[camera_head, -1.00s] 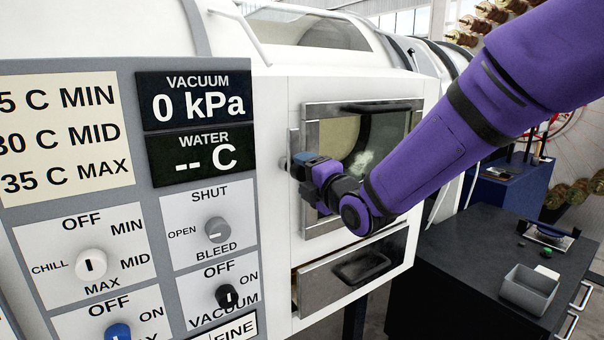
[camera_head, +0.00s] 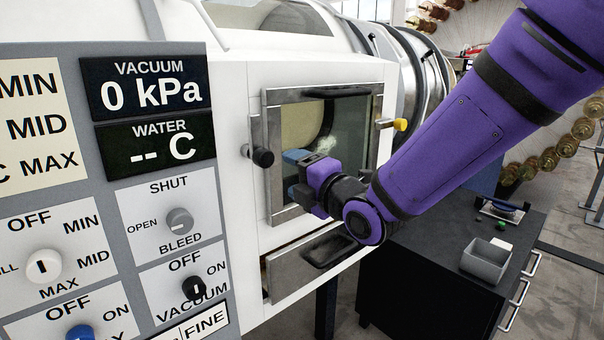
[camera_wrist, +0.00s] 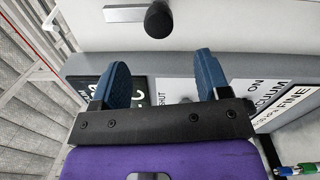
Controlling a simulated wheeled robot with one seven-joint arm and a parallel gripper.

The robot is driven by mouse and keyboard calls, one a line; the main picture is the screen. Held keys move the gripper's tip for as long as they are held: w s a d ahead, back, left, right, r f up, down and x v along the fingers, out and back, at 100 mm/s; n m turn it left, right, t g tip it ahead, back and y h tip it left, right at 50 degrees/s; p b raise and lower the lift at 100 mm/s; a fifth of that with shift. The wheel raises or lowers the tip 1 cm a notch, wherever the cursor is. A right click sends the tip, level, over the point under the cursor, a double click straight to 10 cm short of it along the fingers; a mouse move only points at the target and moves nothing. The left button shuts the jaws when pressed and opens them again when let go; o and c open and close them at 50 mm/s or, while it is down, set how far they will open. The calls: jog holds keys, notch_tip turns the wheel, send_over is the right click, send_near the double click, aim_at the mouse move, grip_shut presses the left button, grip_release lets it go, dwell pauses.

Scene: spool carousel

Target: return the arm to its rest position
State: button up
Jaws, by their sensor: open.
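My gripper (camera_head: 292,162) is at the end of my purple arm, in front of the left part of the framed window door on the white machine. Its two blue fingers are apart with nothing between them, as the wrist view (camera_wrist: 162,80) also shows. A black knob (camera_head: 263,158) sticks out from the machine just left of the fingers, with a visible gap between them. The same knob (camera_wrist: 158,20) shows beyond the fingertips in the wrist view. My forearm reaches across the right side of the head view and hides part of the machine.
The window door (camera_head: 325,93) looks closed. Below it is a metal drawer (camera_head: 290,272) with a dark handle. The control panel (camera_head: 225,290) fills the left. A dark cabinet (camera_head: 415,300) with a grey bin (camera_head: 487,262) stands at right. A yellow-tipped knob (camera_head: 400,124) sits right of the door.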

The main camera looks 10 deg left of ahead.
jog(key=s+d+r+m+h, duration=0.15)
jog(key=d+m+h, duration=0.5)
jog(key=d, duration=0.65)
jog(key=s+d+r+m+h, duration=0.1)
jog(key=d+r+m+h, duration=0.2)
jog(key=d+m, duration=0.75)
jog(key=s+d+f+m+g+h, duration=0.1)
jog(key=s+d+m+g+h, duration=0.1)
jog(key=s+d+m, duration=0.4)
jog(key=s+d+f+m+g+h, duration=0.1)
jog(key=s+d+m+g, duration=0.3)
jog(key=s+d, duration=0.6)
jog(key=s+m+h, duration=0.1)
jog(key=s+m, duration=0.1)
jog(key=s, duration=0.3)
jog(key=shift+d+f+m+g, duration=0.25)
jog(key=shift+d+m+g, duration=0.15)
